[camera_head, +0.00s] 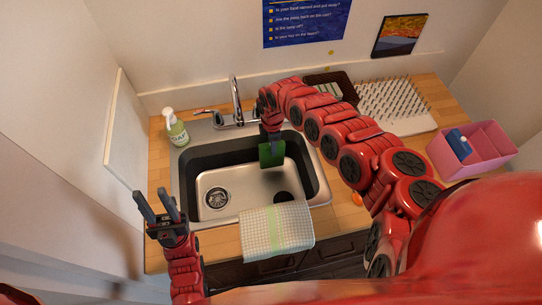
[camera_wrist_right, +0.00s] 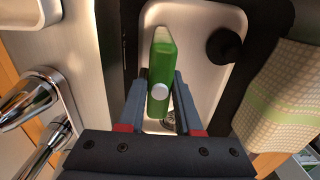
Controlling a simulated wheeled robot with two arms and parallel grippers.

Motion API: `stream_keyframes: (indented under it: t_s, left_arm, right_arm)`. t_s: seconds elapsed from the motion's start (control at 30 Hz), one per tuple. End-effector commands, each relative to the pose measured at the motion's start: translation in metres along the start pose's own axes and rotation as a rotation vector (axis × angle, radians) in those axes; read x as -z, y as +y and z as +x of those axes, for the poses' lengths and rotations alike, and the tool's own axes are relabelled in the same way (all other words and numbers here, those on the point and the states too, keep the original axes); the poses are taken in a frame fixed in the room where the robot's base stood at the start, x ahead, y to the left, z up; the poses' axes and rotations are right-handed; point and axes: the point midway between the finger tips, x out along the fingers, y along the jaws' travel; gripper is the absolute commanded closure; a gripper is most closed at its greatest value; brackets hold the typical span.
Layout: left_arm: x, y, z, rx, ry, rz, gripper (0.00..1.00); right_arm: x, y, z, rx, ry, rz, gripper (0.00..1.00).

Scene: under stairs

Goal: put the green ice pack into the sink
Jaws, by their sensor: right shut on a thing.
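The green ice pack (camera_head: 271,154) is held by my right gripper (camera_head: 271,140) over the right part of the sink (camera_head: 235,190). In the right wrist view the green ice pack (camera_wrist_right: 158,90), with a round white cap, is between the two fingers of my right gripper (camera_wrist_right: 158,92), and the basin lies below it. I cannot tell how far the pack is above the basin floor. My left gripper (camera_head: 160,207) is open and empty, at the front left of the sink, fingers pointing up.
The faucet (camera_head: 237,103) stands behind the sink. A soap bottle (camera_head: 176,127) is at its left. A checked cloth (camera_head: 277,230) hangs over the front edge. A drying rack (camera_head: 395,103) and a pink organizer (camera_head: 472,150) are at the right.

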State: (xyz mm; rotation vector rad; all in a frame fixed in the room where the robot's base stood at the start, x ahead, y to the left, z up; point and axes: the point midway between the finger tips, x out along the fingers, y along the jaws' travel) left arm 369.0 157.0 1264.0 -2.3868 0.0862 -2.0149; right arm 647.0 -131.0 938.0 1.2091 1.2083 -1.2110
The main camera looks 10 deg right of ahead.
Motion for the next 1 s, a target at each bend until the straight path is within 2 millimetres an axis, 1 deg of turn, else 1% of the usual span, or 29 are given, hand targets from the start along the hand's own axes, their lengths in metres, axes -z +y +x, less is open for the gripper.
stream_keyframes:
  t_s: [0.03,0.2,0.23,0.47,0.63,0.67,0.7,0.8,1.0]
  left_arm:
    - [-0.001,0.0,-0.008,0.0,0.001,0.0,0.6]
    - [-0.005,0.001,-0.029,0.0,0.001,0.0,0.6]
    - [-0.005,0.002,-0.031,0.0,0.001,0.0,0.6]
    - [-0.004,0.001,-0.027,0.0,0.001,0.0,0.6]
    - [-0.005,0.002,-0.032,0.0,0.001,0.0,0.6]
    - [-0.005,0.002,-0.031,0.0,0.001,0.0,0.6]
    - [-0.005,0.002,-0.03,0.0,0.001,0.0,0.6]
    - [-0.005,0.002,-0.03,0.0,0.001,0.0,0.6]
    - [-0.005,0.002,-0.03,0.0,0.001,0.0,0.6]
  right_arm:
    - [0.0,0.001,0.009,-0.002,0.001,0.001,1.0]
    - [0.0,0.0,0.035,0.0,0.002,0.004,1.0]
    - [0.0,0.0,0.038,0.0,0.002,0.004,1.0]
    - [-0.001,0.0,0.035,0.0,0.0,0.004,1.0]
    - [-0.001,0.001,0.04,0.0,0.0,0.004,1.0]
    - [-0.001,0.001,0.038,-0.001,0.0,0.004,0.61]
    - [0.0,0.001,0.038,0.0,0.001,0.004,0.54]
    - [0.0,0.0,0.038,0.0,0.001,0.004,0.37]
    - [0.0,0.0,0.038,0.0,0.001,0.004,0.37]
